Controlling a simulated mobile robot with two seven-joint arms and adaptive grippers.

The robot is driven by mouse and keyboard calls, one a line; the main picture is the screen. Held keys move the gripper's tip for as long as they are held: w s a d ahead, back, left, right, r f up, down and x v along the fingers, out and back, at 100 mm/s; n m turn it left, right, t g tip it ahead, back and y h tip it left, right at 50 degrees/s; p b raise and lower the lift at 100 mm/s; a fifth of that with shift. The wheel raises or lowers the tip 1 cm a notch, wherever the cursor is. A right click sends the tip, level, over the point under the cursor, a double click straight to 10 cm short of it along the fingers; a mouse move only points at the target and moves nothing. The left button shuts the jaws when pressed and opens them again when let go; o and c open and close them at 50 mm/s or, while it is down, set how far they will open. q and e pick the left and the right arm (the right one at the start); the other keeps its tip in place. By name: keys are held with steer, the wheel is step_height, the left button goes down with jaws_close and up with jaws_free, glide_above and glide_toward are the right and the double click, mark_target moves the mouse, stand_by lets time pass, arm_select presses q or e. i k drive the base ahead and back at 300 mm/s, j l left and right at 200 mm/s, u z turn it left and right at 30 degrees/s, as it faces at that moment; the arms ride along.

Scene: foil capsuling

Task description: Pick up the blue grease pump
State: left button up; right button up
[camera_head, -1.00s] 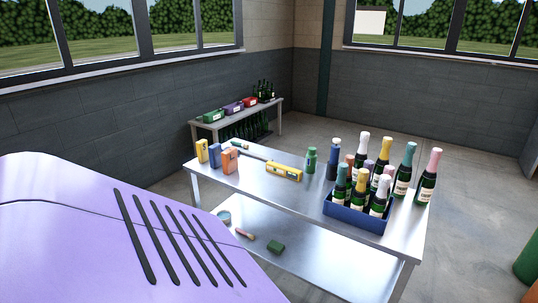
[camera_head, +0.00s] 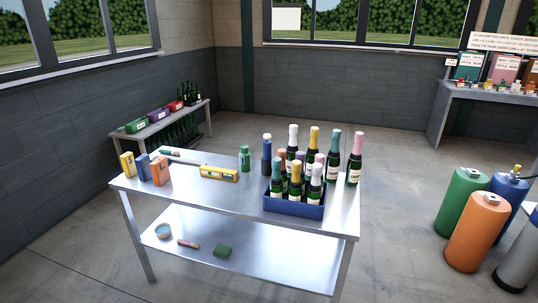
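Neither of my grippers is in view.
A blue crate (camera_head: 292,208) of foil-topped bottles fills the table's right part, with loose bottles behind. A yellow level (camera_head: 219,173) and small boxes (camera_head: 160,171) lie left. Large orange (camera_head: 476,234) and green (camera_head: 461,200) cylinders stand right.

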mark_target(267, 146)
steer(key=i+j+z, duration=0.1)
steer(key=z, duration=0.4)
steer(key=i+j+z, duration=0.1)
steer(key=j+z, duration=0.15)
steer(key=z, duration=0.25)
steer(key=j+z, duration=0.5)
steer(key=j, duration=0.5)
steer(key=i+j, duration=0.05)
